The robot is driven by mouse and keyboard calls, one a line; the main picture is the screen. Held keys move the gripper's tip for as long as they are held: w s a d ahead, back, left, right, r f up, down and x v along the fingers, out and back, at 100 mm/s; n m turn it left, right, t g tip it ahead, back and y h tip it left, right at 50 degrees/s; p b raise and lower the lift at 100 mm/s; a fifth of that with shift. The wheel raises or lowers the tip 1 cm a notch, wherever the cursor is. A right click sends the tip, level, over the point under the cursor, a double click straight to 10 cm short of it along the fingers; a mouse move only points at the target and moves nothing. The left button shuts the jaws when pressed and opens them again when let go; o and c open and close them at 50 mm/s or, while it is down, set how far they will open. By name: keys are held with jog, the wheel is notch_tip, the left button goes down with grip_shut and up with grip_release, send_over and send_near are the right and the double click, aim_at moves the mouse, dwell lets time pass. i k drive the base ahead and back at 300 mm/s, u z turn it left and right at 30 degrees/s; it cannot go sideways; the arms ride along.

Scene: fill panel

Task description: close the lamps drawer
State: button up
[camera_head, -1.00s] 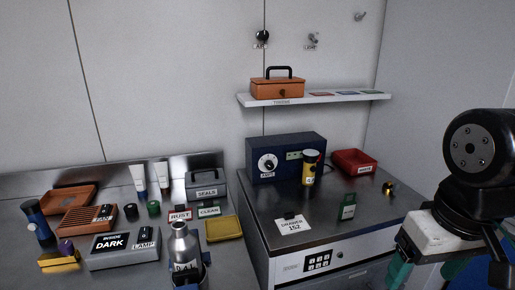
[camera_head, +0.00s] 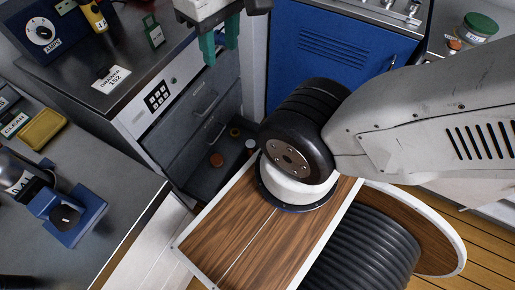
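A grey drawer cabinet (camera_head: 137,112) with a keypad stands at the left of centre. Closed drawer fronts with handles show below the keypad. A low dark drawer (camera_head: 203,184) stands pulled out, with an orange-brown round item (camera_head: 216,160), a yellow-rimmed one (camera_head: 235,132) and a pale-topped one (camera_head: 250,145) in it. No lamps label is readable on it, and my arm and body hide part of it. My gripper (camera_head: 220,50) has two teal fingers pointing down, with a gap and nothing between them. It is above the open drawer in the picture, near the cabinet's upper front, touching nothing visibly.
A blue cabinet (camera_head: 340,62) stands behind on the right, beside a counter with a green-lidded jar (camera_head: 476,28). A bench with a blue stand (camera_head: 72,215) is at the left. The cabinet top holds a drawer 152 card (camera_head: 111,78) and a green tag (camera_head: 153,32).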

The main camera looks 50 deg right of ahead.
aim_at(205, 181)
jog(key=u, duration=0.55)
jog(key=k, duration=1.3)
jog(key=z, duration=0.7)
